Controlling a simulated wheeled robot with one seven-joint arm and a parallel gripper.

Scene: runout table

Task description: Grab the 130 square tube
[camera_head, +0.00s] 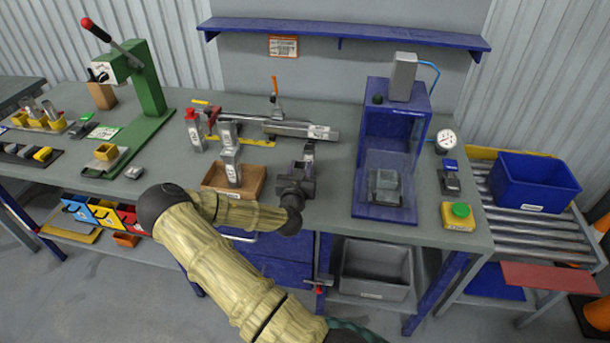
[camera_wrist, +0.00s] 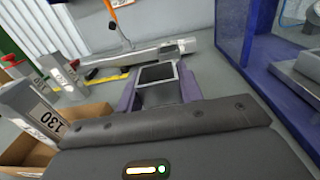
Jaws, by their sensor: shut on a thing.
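My gripper (camera_head: 308,158) is over the bench, right of the cardboard box. In the wrist view its purple fingers (camera_wrist: 160,90) are shut on a square metal tube (camera_wrist: 157,73), whose dark open end faces the camera. No number shows on this held tube, and most of its length is hidden. Another square tube, labelled 130 (camera_wrist: 42,113), stands upright in the cardboard box (camera_wrist: 90,113), left of my gripper and apart from it. In the head view that tube (camera_head: 233,167) stands in the box (camera_head: 258,180).
A long metal fixture with an orange-handled clamp (camera_head: 275,88) lies behind my gripper. A blue-framed press (camera_head: 358,150) stands to the right. Some bare bench lies between gripper and press.

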